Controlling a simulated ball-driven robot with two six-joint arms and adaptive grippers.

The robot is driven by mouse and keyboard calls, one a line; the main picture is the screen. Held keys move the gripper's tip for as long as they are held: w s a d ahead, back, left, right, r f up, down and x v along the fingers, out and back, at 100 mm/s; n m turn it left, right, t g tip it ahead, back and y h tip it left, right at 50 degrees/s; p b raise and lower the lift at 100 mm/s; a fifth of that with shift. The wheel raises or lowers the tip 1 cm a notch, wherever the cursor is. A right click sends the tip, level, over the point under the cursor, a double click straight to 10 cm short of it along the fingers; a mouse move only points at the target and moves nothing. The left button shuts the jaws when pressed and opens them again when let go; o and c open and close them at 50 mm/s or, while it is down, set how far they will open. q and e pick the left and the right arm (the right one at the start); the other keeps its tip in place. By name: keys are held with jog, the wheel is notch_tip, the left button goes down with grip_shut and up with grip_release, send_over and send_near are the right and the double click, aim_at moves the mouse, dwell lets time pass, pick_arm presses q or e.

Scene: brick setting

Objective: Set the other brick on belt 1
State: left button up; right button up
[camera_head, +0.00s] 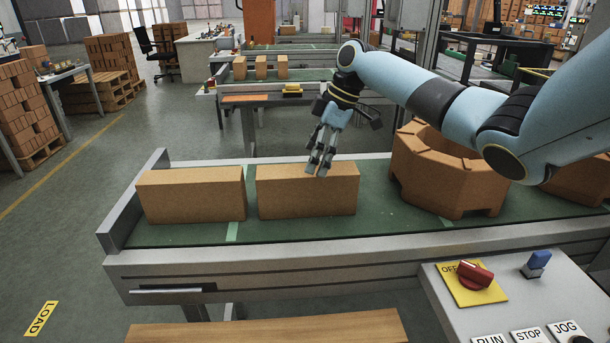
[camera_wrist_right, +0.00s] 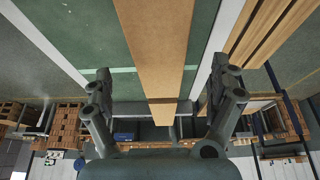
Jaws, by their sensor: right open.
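Two tan bricks lie in line on the near green belt (camera_head: 250,234): a left brick (camera_head: 190,196) and a right brick (camera_head: 308,197), with a small gap between them. My right gripper (camera_head: 318,168) is over the right brick, pointing down at its top. In the right wrist view, my right gripper (camera_wrist_right: 162,88) is open, with its fingers apart on either side of a long tan brick top (camera_wrist_right: 155,45). I cannot tell whether the fingers touch it. No belt number is readable. My left gripper is not in view.
A large octagonal clay block (camera_head: 445,175) stands on the belt right of the bricks. A control panel (camera_head: 520,300) with a red knob is at the front right. Farther belts (camera_head: 285,75) behind carry small bricks.

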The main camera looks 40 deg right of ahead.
jog(key=shift+v, duration=1.9)
